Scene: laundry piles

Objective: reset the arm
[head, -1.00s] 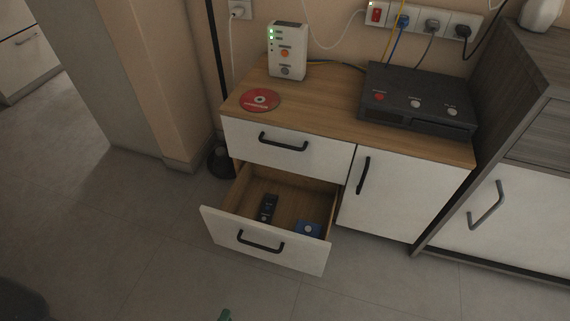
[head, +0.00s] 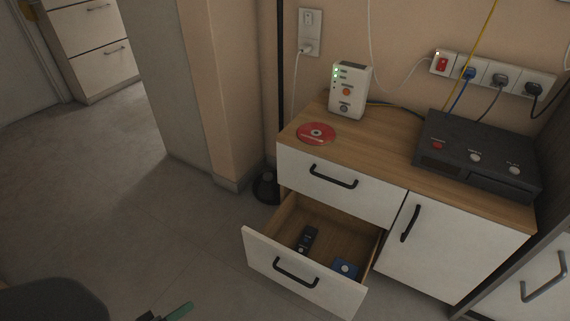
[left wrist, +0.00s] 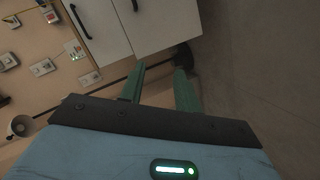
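My left gripper (left wrist: 158,72) shows in the left wrist view as two green fingers with a gap between them and nothing held. In the head view only one green finger (head: 180,311) shows at the bottom edge, in front of the open drawer (head: 293,281) and to its left. It is apart from the cabinet. The right gripper is in no view.
The lower drawer juts out, holding a black remote-like object (head: 307,238) and a blue item (head: 345,268). On the wooden top (head: 375,133) are a white router (head: 349,90), a red disc (head: 317,133) and a black box (head: 475,155). Floor at left is clear.

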